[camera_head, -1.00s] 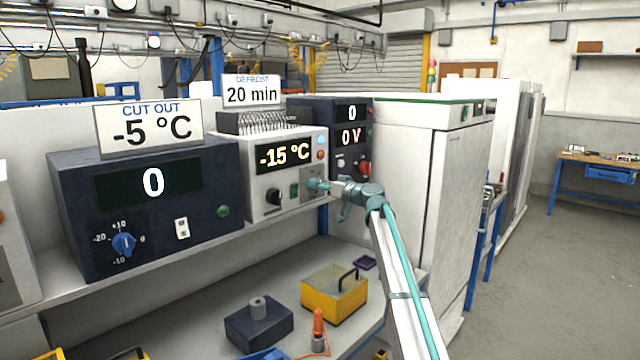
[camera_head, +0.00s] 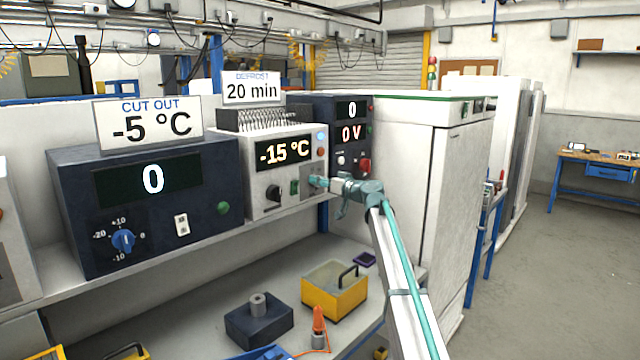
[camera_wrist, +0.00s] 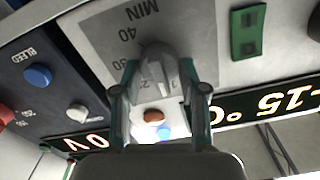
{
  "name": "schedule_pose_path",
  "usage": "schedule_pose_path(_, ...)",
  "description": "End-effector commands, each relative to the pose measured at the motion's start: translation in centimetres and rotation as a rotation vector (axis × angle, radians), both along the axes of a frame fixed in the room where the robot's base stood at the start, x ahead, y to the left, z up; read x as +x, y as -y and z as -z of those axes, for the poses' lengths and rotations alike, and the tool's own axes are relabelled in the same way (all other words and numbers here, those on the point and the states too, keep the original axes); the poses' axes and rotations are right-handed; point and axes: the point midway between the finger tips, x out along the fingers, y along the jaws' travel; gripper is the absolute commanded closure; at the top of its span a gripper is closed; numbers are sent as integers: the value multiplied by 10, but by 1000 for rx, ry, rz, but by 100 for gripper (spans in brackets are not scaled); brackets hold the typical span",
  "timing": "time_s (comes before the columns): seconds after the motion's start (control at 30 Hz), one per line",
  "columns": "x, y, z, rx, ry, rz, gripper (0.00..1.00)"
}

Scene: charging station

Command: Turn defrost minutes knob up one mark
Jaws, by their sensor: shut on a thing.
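The defrost minutes knob (camera_wrist: 158,70) is a grey pointer knob on a grey plate marked MIN (camera_wrist: 141,12), with 40 and other numerals partly hidden. The plate is on the front of the white controller box (camera_head: 262,206), whose display reads -15 °C. My gripper (camera_wrist: 159,90) has one finger on each side of the knob and is shut on it. In the head view my gripper (camera_head: 318,182) hides the knob. The knob's exact mark cannot be told. A sign above reads DEFROST 20 min (camera_head: 252,90).
A green switch (camera_wrist: 248,31) and a black knob (camera_head: 273,194) sit on the same box. A dark unit (camera_head: 345,152) showing 0 V, with a red knob, stands close on the right. A dark CUT OUT unit (camera_head: 150,215) is at left. Boxes lie on the lower shelf.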

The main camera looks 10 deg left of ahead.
Motion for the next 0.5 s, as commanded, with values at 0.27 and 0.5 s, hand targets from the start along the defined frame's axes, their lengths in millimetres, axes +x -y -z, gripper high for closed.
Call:
schedule_pose_path(0.27, 1, 0, 3, 94, -131, 0, 92)
schedule_pose_path(0.5, 1, 1, 3, 218, -303, 0, 92)
